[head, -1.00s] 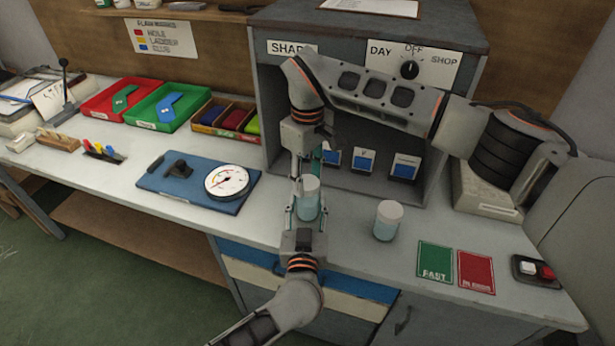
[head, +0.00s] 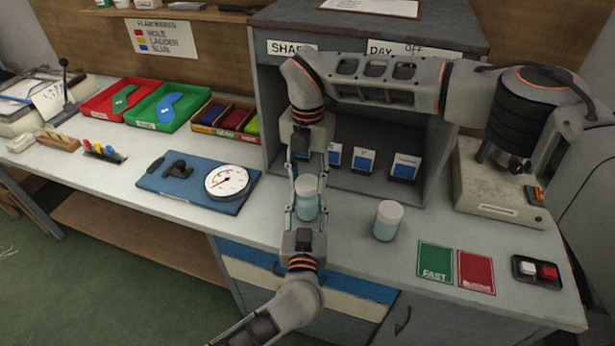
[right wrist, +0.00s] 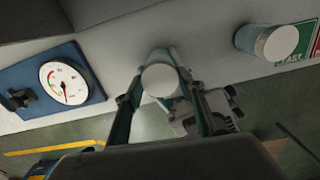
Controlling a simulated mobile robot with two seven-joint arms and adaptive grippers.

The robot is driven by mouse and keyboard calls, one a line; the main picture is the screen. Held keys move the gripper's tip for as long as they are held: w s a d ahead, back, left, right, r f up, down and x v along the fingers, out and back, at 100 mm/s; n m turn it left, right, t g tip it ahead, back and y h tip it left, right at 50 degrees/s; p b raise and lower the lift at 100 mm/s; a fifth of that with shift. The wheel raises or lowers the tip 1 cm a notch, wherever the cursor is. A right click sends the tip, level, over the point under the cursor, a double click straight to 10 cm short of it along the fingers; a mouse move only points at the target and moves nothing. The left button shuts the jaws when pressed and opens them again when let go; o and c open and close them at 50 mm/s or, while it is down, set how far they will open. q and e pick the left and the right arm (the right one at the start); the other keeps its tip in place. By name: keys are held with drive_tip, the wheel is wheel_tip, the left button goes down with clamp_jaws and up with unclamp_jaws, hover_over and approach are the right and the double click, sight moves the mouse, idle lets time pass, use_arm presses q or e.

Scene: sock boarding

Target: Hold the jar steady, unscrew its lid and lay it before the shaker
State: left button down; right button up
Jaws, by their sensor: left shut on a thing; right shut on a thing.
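A jar (head: 307,204) with pale blue contents and a white lid (head: 307,184) stands upright near the counter's front edge. My left gripper (head: 307,215) is shut on the jar's body from the front side. My right gripper (head: 308,178) reaches down from above and is shut on the lid. In the right wrist view the round white lid (right wrist: 160,80) sits between my right fingers. The lid still appears to sit on the jar; any gap is too small to tell. A beige machine (head: 490,195), possibly the shaker, stands at the right back.
A second white-lidded jar (head: 388,220) stands close on the right. Green (head: 435,262) and red (head: 476,271) cards and a button box (head: 537,271) lie farther right. A blue board (head: 190,196) with a dial gauge lies left. A grey light cabinet (head: 375,180) stands behind.

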drive_tip(key=n, duration=1.6)
drive_tip(key=shift+n, duration=0.3)
drive_tip(key=n, duration=0.8)
drive_tip(key=shift+n, duration=0.4)
drive_tip(key=n, duration=0.7)
drive_tip(key=shift+r, duration=0.1)
drive_tip(key=shift+r, duration=0.2)
